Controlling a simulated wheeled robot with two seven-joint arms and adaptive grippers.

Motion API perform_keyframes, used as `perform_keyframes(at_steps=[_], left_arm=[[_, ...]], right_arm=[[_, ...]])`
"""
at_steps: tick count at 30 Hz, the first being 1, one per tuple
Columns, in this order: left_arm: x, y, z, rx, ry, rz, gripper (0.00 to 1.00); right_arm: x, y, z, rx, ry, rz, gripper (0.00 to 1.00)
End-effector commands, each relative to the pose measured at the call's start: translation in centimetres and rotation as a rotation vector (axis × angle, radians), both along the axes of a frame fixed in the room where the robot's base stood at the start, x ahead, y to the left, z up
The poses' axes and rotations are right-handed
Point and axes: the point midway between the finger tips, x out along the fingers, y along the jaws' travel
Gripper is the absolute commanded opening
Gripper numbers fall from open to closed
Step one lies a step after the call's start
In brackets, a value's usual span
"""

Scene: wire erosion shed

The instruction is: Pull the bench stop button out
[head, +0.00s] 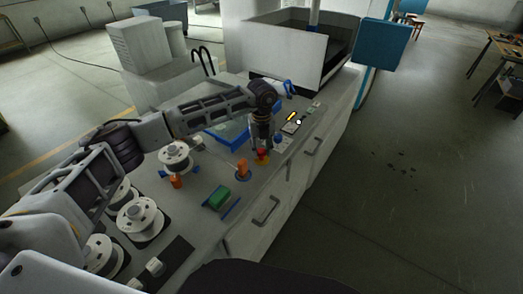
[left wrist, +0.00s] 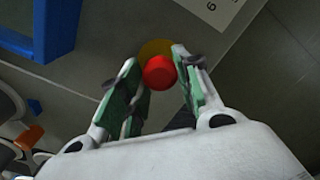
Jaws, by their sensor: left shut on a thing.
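The bench stop button (head: 262,155) is a red knob on a yellow base over the grey bench top, near the bench's front edge. In the left wrist view the red button (left wrist: 159,72) sits between my left fingertips, with the yellow disc (left wrist: 152,47) behind it. My left gripper (head: 261,148) comes down from above and is shut on the button; its fingers (left wrist: 156,66) flank the red cap. The fingers hide part of the button in the head view. My right gripper is not in view.
A blue tray (head: 232,134) lies behind and left of the button. An orange piece (head: 243,170) and a green block (head: 218,197) stand nearby to the left. White wire spools (head: 140,219) line the left side. A white machine (head: 287,55) stands at the back.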

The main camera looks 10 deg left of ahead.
Motion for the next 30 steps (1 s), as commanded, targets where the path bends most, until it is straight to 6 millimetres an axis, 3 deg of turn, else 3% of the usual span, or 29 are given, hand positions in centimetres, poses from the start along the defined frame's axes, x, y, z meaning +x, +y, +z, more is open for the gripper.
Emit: perform_keyframes(at_steps=[7,8,13,24,30], left_arm=[[0.11,-0.01,0.49,-0.002,-0.003,0.000,0.00],[0.13,-0.01,0.51,-0.002,-0.004,0.001,0.34],[0.10,0.00,0.44,-0.002,-0.003,0.001,0.56],[0.06,0.00,0.40,-0.001,-0.002,0.001,0.56],[0.11,-0.01,1.32,-0.002,-0.003,0.001,0.56]], right_arm=[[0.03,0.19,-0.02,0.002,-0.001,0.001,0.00],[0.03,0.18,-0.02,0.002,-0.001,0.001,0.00],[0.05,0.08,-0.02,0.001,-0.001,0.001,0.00],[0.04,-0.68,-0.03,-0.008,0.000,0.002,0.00],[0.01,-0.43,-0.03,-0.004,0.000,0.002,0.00]])
